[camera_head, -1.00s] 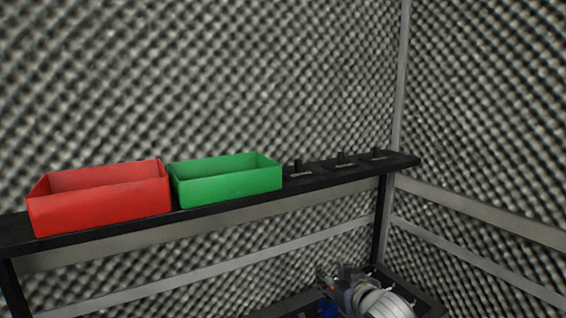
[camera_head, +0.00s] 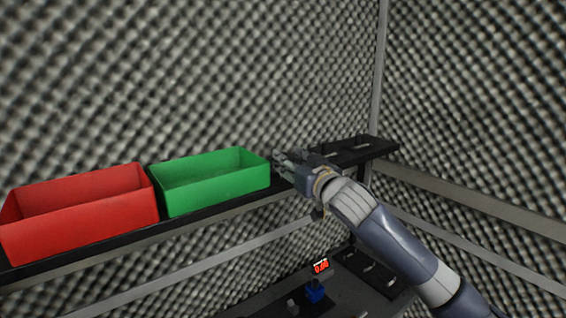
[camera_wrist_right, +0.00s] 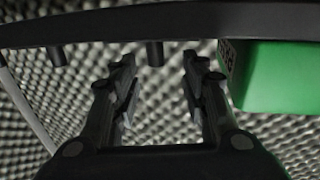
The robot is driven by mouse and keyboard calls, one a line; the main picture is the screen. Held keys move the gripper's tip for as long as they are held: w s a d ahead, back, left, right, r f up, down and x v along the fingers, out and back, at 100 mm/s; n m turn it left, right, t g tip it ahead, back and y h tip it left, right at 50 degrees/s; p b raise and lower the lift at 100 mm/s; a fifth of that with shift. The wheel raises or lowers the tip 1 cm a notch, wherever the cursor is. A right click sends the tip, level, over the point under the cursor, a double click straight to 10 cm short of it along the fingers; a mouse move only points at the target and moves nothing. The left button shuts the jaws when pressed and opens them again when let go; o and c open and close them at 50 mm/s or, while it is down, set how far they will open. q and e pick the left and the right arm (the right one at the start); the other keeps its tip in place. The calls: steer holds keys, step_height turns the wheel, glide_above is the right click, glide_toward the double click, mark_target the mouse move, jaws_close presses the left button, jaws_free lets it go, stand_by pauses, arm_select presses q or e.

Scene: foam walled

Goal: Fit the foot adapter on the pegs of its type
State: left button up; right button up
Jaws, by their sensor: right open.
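My right gripper (camera_head: 288,160) is up at the black shelf, just right of the green bin. In the right wrist view my right gripper (camera_wrist_right: 160,70) is open, with nothing between its fingers. Short dark pegs stand on the shelf; one peg (camera_head: 361,144) shows to the right of the gripper. In the wrist view a peg (camera_wrist_right: 155,54) shows beyond the fingertips and another peg (camera_wrist_right: 57,56) to the left. The gripper hides part of the peg row. I cannot make out the foot adapter. My left gripper is not in view.
A red bin (camera_head: 80,225) and a green bin (camera_head: 215,190) stand on the shelf (camera_head: 120,244); the green bin (camera_wrist_right: 282,78) is close to a finger. Below are a red-lit display (camera_head: 320,266), a blue object (camera_head: 315,292) and a dark rack (camera_head: 375,270).

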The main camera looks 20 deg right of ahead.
mark_target(284, 153)
steer(key=shift+w, duration=0.2)
steer(key=w+p, duration=0.3)
steer(key=w, duration=0.1)
steer(key=shift+w+a+p, duration=0.1)
steer(key=shift+w+p, duration=0.05)
steer(key=shift+p, duration=0.2)
steer(key=shift+w+a+f, duration=0.1)
steer(key=shift+w+f, duration=0.1)
steer(key=shift+w, duration=0.15)
steer(key=shift+c, duration=0.6)
jaws_close()
